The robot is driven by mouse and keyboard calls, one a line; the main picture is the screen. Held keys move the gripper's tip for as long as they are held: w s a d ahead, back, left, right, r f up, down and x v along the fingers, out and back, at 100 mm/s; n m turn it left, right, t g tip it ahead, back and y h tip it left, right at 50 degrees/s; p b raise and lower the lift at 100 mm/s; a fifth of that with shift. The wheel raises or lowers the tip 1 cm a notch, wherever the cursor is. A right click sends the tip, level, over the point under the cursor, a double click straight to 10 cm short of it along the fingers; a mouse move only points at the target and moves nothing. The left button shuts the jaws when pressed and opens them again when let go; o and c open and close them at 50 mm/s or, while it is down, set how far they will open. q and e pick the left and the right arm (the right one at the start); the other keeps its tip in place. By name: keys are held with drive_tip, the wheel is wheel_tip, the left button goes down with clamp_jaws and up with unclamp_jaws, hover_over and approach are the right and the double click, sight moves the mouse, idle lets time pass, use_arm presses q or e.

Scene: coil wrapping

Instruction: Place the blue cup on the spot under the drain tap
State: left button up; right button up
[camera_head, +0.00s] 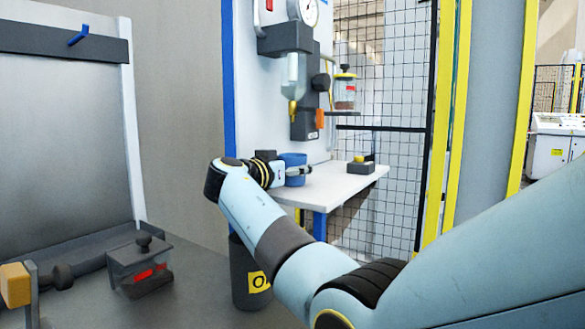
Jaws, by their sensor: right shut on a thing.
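The blue cup (294,160) is at the left part of the small white shelf (340,184), upright. My right gripper (300,172) is shut on the blue cup from the left side. I cannot tell whether the cup's base touches the shelf. The brass drain tap (292,108) hangs below a clear bowl on the wall panel, above the cup with a gap between them. The spot under the tap is hidden by the cup and gripper. My left gripper is not in view.
A dark block with a yellow knob (360,164) sits on the shelf right of the cup. A jar (345,92) stands on a small ledge above. A dark bin (246,275) stands below my right arm. A lidded clear box (139,262) is on the bench at left.

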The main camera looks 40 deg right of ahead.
drive_tip(key=shift+f, duration=0.15)
drive_tip(key=o, duration=1.1)
drive_tip(key=shift+c, duration=0.2)
